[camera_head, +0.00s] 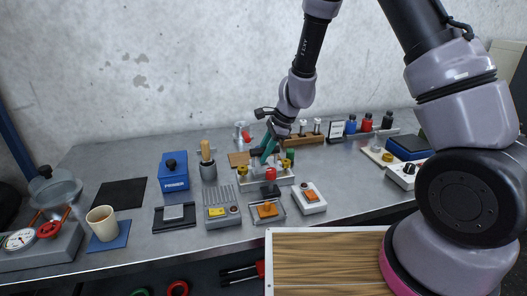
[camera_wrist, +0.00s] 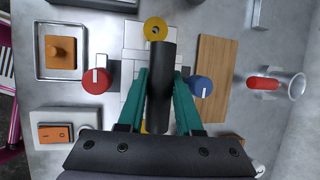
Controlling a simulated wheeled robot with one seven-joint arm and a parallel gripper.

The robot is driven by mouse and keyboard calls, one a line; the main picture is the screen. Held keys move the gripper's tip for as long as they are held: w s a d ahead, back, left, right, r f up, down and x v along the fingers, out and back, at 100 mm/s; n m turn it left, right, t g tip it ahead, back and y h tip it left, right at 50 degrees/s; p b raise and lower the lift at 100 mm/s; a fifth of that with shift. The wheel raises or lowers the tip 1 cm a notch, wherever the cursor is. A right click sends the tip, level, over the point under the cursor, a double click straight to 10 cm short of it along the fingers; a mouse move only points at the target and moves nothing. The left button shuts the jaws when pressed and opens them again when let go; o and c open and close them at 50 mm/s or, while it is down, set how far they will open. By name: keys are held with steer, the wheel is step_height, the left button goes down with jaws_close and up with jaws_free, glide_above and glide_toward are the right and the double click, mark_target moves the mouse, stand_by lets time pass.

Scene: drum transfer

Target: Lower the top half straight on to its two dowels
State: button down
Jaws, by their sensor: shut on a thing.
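My gripper (camera_head: 267,152) has green fingers and reaches down over a pale fixture (camera_head: 264,183) in the middle of the bench. In the wrist view the fingers of my gripper (camera_wrist: 160,82) are shut on a dark grey bar (camera_wrist: 161,58), which I take for the top half's grip. A pale block with line marks (camera_wrist: 137,37) shows below it; I cannot tell which part is the top half. Yellow (camera_wrist: 155,28), red (camera_wrist: 96,81) and blue (camera_wrist: 200,86) knobs surround the bar. The dowels are not distinguishable, and neither is any gap above them.
A wooden board (camera_wrist: 212,77) lies right of the fixture in the wrist view. Small boxes with orange parts (camera_head: 267,210) (camera_head: 310,197) stand in front. Bottles (camera_head: 366,123) stand at the back right.

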steer(key=shift+f, duration=0.65)
jaws_free()
stand_by(0.4)
steer(key=shift+r, duration=3.75)
